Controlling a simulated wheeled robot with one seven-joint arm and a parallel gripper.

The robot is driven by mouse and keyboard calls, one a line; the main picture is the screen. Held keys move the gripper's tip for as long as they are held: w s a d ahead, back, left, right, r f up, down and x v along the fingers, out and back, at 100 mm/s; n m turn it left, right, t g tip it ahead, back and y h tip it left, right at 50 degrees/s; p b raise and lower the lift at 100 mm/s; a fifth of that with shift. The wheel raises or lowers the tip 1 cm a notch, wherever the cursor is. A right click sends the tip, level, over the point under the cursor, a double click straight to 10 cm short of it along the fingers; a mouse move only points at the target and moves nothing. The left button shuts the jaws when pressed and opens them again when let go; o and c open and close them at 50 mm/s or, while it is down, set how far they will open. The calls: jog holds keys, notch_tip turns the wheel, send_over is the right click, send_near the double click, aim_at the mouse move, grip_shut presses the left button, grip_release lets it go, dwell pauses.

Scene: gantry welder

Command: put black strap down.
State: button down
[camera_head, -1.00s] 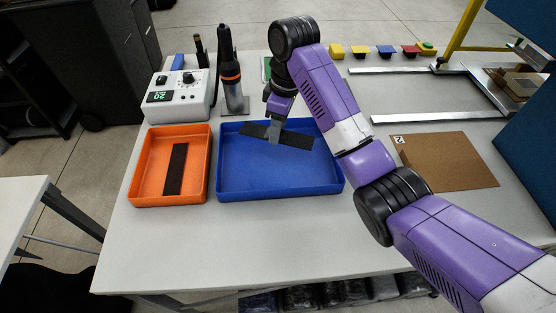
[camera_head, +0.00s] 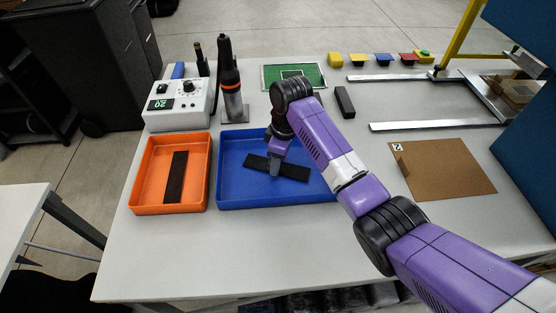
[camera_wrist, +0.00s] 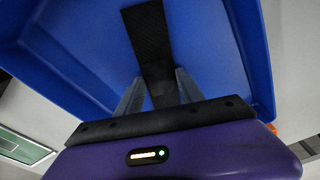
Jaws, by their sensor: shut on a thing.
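A black strap (camera_head: 292,171) is inside the blue tray (camera_head: 232,200), tilted slightly across the picture. My gripper (camera_head: 275,170) is shut on the strap near its middle, low within the tray. I cannot tell whether the strap touches the tray floor. In the wrist view the strap (camera_wrist: 147,38) runs up from between the two fingers (camera_wrist: 157,92), with the blue tray (camera_wrist: 62,50) around it. A second black strap (camera_head: 176,178) lies in the orange tray (camera_head: 142,195) to the left.
A white control box (camera_head: 178,104) and a soldering iron in its stand (camera_head: 231,85) stand behind the trays. A green board (camera_head: 293,76) and a dark block (camera_head: 345,102) lie behind my arm. A brown board (camera_head: 443,168) is at the right. The table front is clear.

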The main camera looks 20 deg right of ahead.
aim_at(283, 168)
jog(key=shift+f, duration=0.15)
jog(key=c, duration=0.7)
grip_release()
jog(key=shift+c, duration=0.2)
notch_tip(283, 168, up, 12)
jog(key=d, duration=0.1)
jog(key=shift+s+r+p, duration=0.2)
jog(key=shift+s+p, duration=0.15)
jog(key=shift+s, duration=0.1)
